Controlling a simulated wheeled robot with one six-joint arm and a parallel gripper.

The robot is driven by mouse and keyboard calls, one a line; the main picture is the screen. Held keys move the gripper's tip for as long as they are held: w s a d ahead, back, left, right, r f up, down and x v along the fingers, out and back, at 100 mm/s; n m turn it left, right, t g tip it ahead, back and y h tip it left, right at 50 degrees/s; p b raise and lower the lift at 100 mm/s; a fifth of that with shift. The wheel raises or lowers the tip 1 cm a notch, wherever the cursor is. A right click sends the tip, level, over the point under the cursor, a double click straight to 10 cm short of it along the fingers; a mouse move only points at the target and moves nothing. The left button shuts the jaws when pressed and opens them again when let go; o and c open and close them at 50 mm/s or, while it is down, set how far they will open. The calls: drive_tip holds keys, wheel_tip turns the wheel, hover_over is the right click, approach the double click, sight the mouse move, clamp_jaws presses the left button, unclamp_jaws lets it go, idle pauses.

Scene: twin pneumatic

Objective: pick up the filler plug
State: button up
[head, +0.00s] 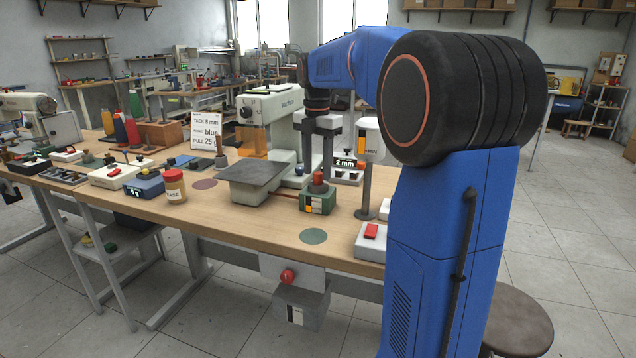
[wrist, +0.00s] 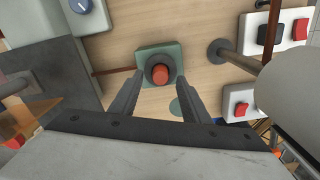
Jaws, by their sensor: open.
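The filler plug, as far as I can tell, is the orange-red knob with a dark collar (head: 317,178) standing upright in a small green box (head: 318,204) on the bench. In the wrist view, the plug (wrist: 160,74) shows from above, near the middle of the green box top (wrist: 145,60). My gripper (head: 318,165) points down above the box. In the wrist view, its two fingers (wrist: 158,88) are spread, one toward each side of the plug, with a gap between them. The fingers hold nothing. Whether the tips reach the plug's height is hard to tell.
A press with a dark plate (head: 255,172) stands left of the box. A dark post (head: 365,190) rises close on the right, and a white box with a red switch (head: 371,238) lies nearer the front. A flat green disc (head: 313,236) marks bare bench in front.

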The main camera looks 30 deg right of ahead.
drive_tip(key=shift+f, duration=0.45)
clamp_jaws()
drive_tip(key=shift+r, duration=0.1)
